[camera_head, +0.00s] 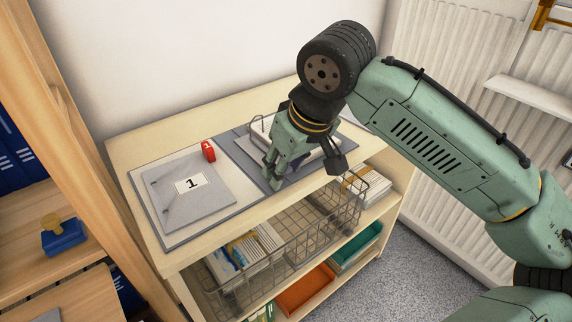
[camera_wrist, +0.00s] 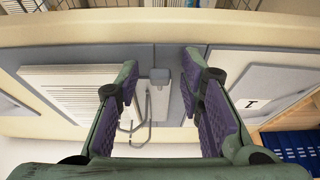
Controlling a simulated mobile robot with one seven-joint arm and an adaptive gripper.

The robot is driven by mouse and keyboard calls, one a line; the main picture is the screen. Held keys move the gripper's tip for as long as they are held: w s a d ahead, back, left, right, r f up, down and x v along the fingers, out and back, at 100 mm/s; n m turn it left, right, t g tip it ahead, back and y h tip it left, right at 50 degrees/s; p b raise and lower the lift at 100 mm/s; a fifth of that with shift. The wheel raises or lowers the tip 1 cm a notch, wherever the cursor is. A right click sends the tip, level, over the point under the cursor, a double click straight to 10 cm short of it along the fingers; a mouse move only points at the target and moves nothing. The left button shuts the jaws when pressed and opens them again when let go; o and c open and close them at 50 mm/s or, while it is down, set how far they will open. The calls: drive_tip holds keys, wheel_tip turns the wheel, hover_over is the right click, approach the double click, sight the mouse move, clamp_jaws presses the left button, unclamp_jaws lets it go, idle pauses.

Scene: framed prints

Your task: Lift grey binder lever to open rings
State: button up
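In the wrist view the rings (camera_wrist: 135,130) and a small grey piece that looks like the lever (camera_wrist: 160,75) lie between my fingers. A stack of paper (camera_wrist: 75,80) lies on the binder's other side. My gripper (camera_wrist: 162,88) is open, fingers spread on either side of the mechanism, pointing down. I cannot tell whether a finger touches the lever. My gripper (camera_head: 283,172) hides the lever in the head view.
A wire basket (camera_head: 300,245) with papers sits on the shelf below the front edge. A wooden post (camera_head: 70,110) stands at the left. A white wall (camera_head: 180,60) rises behind.

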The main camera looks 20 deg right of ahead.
clamp_jaws()
